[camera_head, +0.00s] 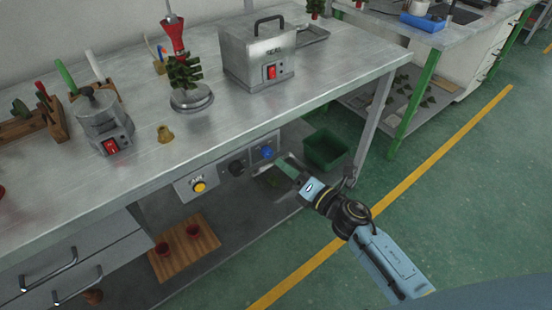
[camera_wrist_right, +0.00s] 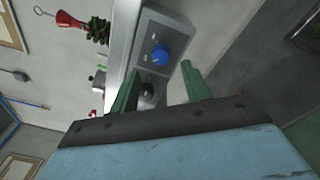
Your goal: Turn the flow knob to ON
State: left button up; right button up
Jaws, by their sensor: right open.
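A control panel (camera_head: 210,177) under the front edge of the workbench carries a yellow button (camera_head: 199,186), a black knob (camera_head: 237,168) and a blue knob (camera_head: 266,152). I cannot read which knob is marked as flow. My right gripper (camera_head: 286,167) has green fingers and is just right of the blue knob, apart from it in the head view. In the right wrist view the blue knob (camera_wrist_right: 160,55) shows between and beyond the open fingertips (camera_wrist_right: 159,70). The black knob (camera_wrist_right: 147,92) is partly hidden by the left finger. My left gripper is not in view.
Below are a green bin (camera_head: 325,148) and a wooden board (camera_head: 180,262) with red cups. A bench leg (camera_head: 374,128) stands right of the bin.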

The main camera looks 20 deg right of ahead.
aim_at(270, 154)
jog(key=x, duration=0.4)
jog(key=shift+w, duration=0.15)
jog(key=shift+w+a, duration=0.25)
jog(key=shift+w, duration=0.2)
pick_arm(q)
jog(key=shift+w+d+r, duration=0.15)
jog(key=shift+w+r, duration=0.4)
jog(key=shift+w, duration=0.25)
pick_arm(e)
jog(key=c, duration=1)
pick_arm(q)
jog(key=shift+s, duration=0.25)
